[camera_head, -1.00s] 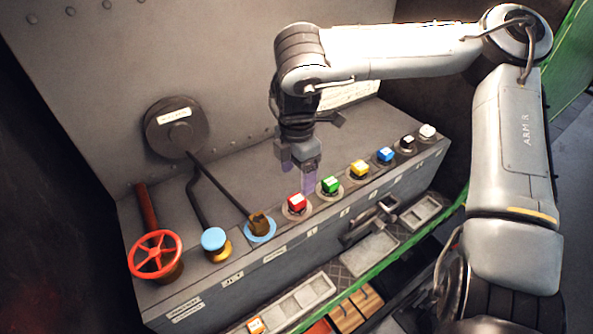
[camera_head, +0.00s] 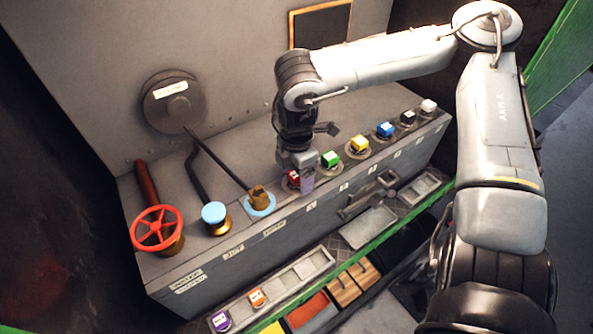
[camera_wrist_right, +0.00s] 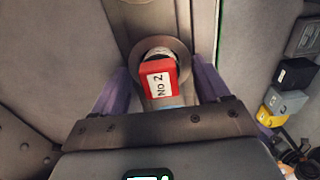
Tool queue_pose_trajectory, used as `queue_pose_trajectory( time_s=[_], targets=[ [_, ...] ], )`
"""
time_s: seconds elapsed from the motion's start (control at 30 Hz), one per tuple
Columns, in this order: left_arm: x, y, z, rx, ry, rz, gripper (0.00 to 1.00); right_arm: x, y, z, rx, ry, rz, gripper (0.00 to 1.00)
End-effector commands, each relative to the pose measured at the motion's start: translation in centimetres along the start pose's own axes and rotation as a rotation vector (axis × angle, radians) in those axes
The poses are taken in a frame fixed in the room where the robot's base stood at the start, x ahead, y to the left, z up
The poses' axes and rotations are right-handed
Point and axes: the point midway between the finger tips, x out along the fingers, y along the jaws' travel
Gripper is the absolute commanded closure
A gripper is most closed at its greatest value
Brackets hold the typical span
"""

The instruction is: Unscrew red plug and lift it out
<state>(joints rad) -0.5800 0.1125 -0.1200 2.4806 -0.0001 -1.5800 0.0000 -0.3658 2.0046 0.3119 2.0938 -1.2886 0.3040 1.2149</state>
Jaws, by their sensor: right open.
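The red plug (camera_head: 292,178) sits in its round socket in the row on the grey console, partly hidden behind my right gripper (camera_head: 302,178) in the head view. In the right wrist view the red plug (camera_wrist_right: 158,82) carries a white label reading "No 2". My right gripper is open, with one purple finger on each side of the plug. Gaps show between the fingers and the plug in the wrist view. My left gripper is not in view.
Green (camera_head: 330,159), yellow (camera_head: 359,145) and blue (camera_head: 385,130) plugs stand farther right in the row. A brown-tipped lever (camera_head: 260,199), a light-blue knob (camera_head: 214,212) and a red handwheel (camera_head: 157,229) are to the left. Trays with purple (camera_head: 220,320) and orange (camera_head: 257,297) blocks lie below.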

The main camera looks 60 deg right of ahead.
Motion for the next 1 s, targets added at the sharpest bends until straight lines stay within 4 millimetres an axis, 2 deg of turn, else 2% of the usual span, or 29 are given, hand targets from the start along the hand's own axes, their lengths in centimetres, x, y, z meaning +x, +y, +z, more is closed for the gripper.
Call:
queue_pose_trajectory(
  time_s=[0.1, 0.5, 0.6, 0.77, 1.0],
  targets=[
    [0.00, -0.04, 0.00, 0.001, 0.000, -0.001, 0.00, 0.00, 0.00, 0.00, 0.000, 0.000, 0.000, 0.26],
    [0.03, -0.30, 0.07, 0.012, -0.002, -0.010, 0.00, -0.02, 0.00, 0.00, 0.000, 0.000, 0.000, 0.87],
    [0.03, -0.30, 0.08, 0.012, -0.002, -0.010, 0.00, -0.03, 0.00, 0.00, 0.000, 0.000, 0.000, 1.00],
    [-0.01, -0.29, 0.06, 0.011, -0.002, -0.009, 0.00, -0.07, 0.01, 0.00, -0.051, 0.000, 0.000, 1.00],
    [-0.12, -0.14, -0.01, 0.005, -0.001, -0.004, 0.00, -0.07, 0.02, 0.00, -0.289, 0.000, 0.000, 1.00]
  ],
)
